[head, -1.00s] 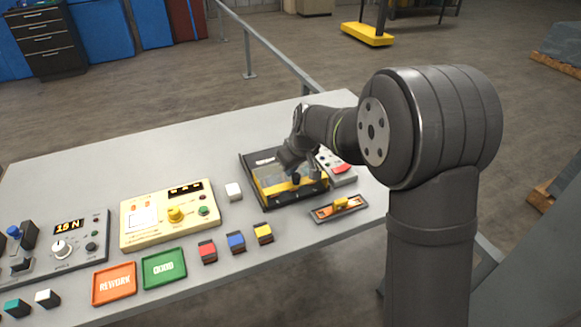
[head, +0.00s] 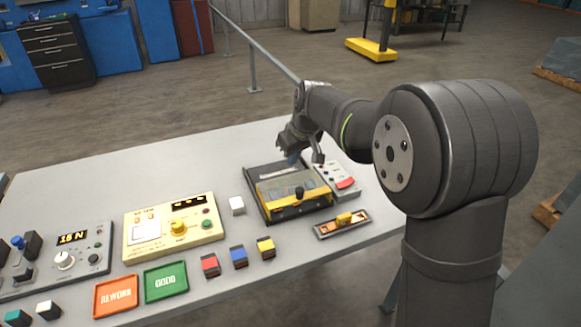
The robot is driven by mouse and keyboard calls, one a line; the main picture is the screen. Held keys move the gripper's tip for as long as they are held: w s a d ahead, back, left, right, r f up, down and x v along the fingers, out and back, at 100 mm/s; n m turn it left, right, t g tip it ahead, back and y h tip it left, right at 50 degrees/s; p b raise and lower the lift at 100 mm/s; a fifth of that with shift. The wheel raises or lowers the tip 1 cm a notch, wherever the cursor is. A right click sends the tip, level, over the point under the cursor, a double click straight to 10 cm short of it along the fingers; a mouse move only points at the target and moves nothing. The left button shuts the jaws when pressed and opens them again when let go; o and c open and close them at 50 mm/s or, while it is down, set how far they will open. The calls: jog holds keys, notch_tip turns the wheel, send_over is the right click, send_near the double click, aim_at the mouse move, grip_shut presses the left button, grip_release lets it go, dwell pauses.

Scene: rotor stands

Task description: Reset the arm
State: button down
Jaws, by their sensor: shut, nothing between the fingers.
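My gripper (head: 303,157) is shut and empty. It hangs above the far edge of the black tray-like fixture (head: 263,207) with a yellow front and a clear cover. A black knob (head: 299,192) stands at the front of that fixture, clear of the fingers. My arm reaches in from the right, and the finger tips are small and partly dark against the fixture. I cannot tell whether they touch it.
A grey box with a red button (head: 345,183) stands right of the fixture. A cream panel (head: 160,231), orange REWORK tray (head: 117,295), green GOOD tray (head: 166,281) and several small blocks (head: 239,256) stand left. The table's back left is clear.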

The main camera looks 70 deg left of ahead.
jog(key=shift+d+r, duration=0.15)
jog(key=shift+r, duration=0.25)
jog(key=x, duration=0.9)
jog(key=shift+f, duration=0.25)
jog(key=shift+w+d+f, duration=0.1)
jog(key=shift+d+f, duration=0.05)
jog(key=shift+f, duration=0.15)
jog(key=shift+w+d, duration=0.15)
jog(key=shift+d, duration=0.55)
jog(key=shift+w+d, duration=0.15)
jog(key=shift+d, duration=0.5)
